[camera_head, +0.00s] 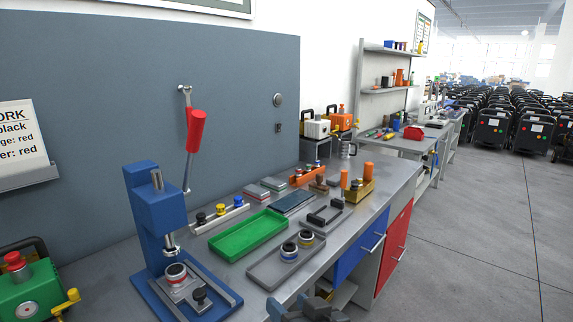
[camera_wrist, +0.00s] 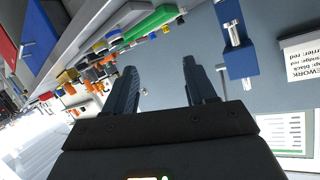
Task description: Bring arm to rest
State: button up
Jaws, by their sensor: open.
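My gripper (camera_wrist: 158,80) is open in the wrist view, with two dark fingers apart and nothing between them. The wrist view is rolled, with the bench scene tipped on its side and the grey wall panel behind the fingers. In the head view, a blue-grey part that looks like my gripper (camera_head: 305,309) shows at the bottom edge, in front of the bench. Most of my arm is out of view.
The workbench (camera_head: 375,200) holds a blue press (camera_head: 155,215), an empty green tray (camera_head: 248,234), a grey tray (camera_head: 262,268) with round parts, and small fixtures. A green machine (camera_head: 30,292) stands at the lower left. Open floor (camera_head: 480,240) lies to the right.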

jog(key=s+d+f+m+t+h, duration=0.15)
jog(key=s+d+f, duration=0.35)
jog(key=s, duration=0.6)
jog(key=s+d+f+m+h, duration=0.1)
jog(key=s+d+f+h, duration=0.15)
jog(key=s+d, duration=0.65)
jog(key=s+d+r+h, duration=0.1)
jog(key=s+d+r, duration=0.1)
jog(key=s, duration=0.5)
jog(key=s+d+r, duration=0.2)
jog(key=s+r, duration=0.2)
jog(key=s, duration=0.4)
jog(key=s+d+r+h, duration=0.1)
jog(key=s+d+r, duration=0.1)
jog(key=s, duration=0.6)
jog(key=shift+d+r+t+h, duration=0.35)
jog(key=shift+r+t, duration=0.1)
jog(key=shift+r, duration=0.1)
